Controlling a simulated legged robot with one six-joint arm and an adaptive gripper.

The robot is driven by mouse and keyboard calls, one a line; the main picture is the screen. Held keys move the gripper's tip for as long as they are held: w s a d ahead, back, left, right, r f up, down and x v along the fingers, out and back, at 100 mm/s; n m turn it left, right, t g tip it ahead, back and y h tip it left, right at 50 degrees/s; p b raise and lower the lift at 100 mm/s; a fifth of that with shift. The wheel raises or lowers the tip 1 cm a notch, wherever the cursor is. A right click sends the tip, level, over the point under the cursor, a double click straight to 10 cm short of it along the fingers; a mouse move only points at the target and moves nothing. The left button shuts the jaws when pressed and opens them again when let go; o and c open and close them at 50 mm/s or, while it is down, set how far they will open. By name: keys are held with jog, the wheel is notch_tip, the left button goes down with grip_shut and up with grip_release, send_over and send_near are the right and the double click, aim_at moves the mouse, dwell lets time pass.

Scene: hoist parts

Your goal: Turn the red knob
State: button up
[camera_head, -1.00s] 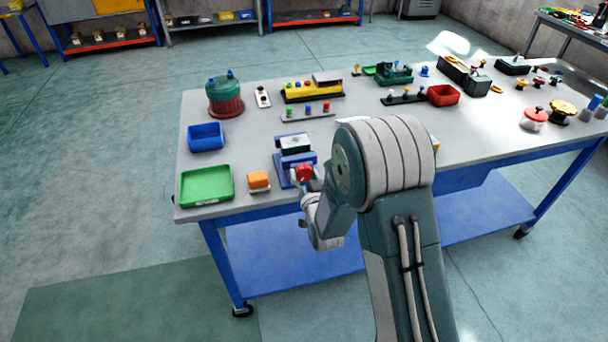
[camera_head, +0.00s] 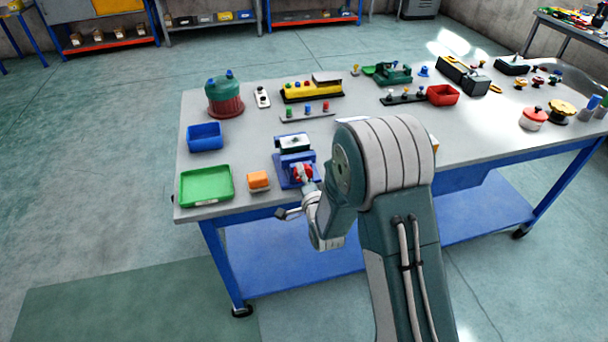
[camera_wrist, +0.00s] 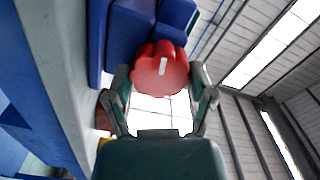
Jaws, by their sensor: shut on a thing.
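The red knob (camera_wrist: 160,68) is a round, lobed knob with a small pale mark on its face. It sits on the front of a blue device (camera_head: 291,146) near the front edge of the table, and only part of it shows in the head view (camera_head: 303,172). My gripper (camera_wrist: 160,82) is shut on the knob, one finger on each side of its rim. In the head view my wrist and fingers partly cover the knob. In the wrist view the picture is rolled, with the table surface at the left.
An orange block (camera_head: 258,180) and a green tray (camera_head: 207,185) lie left of the blue device. A blue bin (camera_head: 206,137) stands behind the tray. A row of coloured buttons (camera_head: 307,112) lies behind the device. The floor left of the table is clear.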

jog(key=m, duration=0.4)
jog(key=shift+d+f+m, duration=0.1)
jog(key=shift+f+m, duration=0.1)
jog(key=shift+m, duration=0.1)
jog(key=shift+f+m, duration=0.15)
jog(key=shift+m, duration=1.55)
jog(key=shift+f, duration=0.1)
jog(key=o, duration=1.1)
jog(key=shift+d, duration=0.1)
jog(key=shift+c, duration=0.2)
jog(key=shift+r, duration=0.2)
jog(key=v, duration=1.1)
jog(key=shift+s, duration=0.4)
